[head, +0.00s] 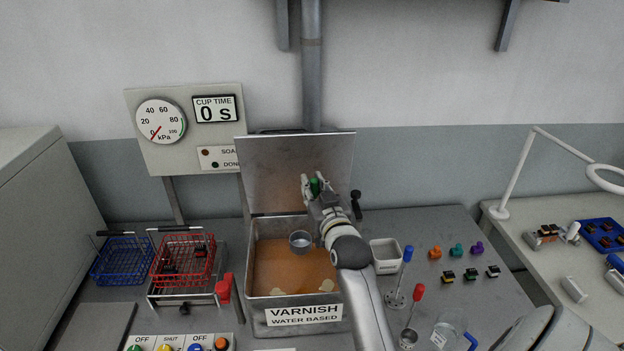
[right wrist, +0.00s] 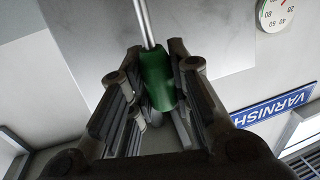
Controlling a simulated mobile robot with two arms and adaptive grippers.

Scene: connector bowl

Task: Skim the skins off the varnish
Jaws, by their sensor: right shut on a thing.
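An open metal tank (head: 249,270) labelled VARNISH WATER BASED holds orange-brown varnish. Pale skin patches (head: 280,291) and (head: 327,285) show near its front wall. My right gripper (head: 315,187) is over the back of the tank and shut on a green handle (head: 315,186). In the right wrist view the green handle (right wrist: 156,80) sits between the fingers and a metal rod runs out of it. A small grey cup (head: 300,241) shows over the varnish; its link to the green handle is partly hidden. A blue-handled perforated tool (head: 407,255) stands right of the tank. My left gripper is out of view.
A raised lid (head: 290,165) stands behind the tank. A red basket (head: 183,262) and a blue basket (head: 122,262) are at left. A white container (head: 385,253), a red-handled tool (head: 418,292) and a glass beaker (head: 446,333) stand at right, near several small connectors.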

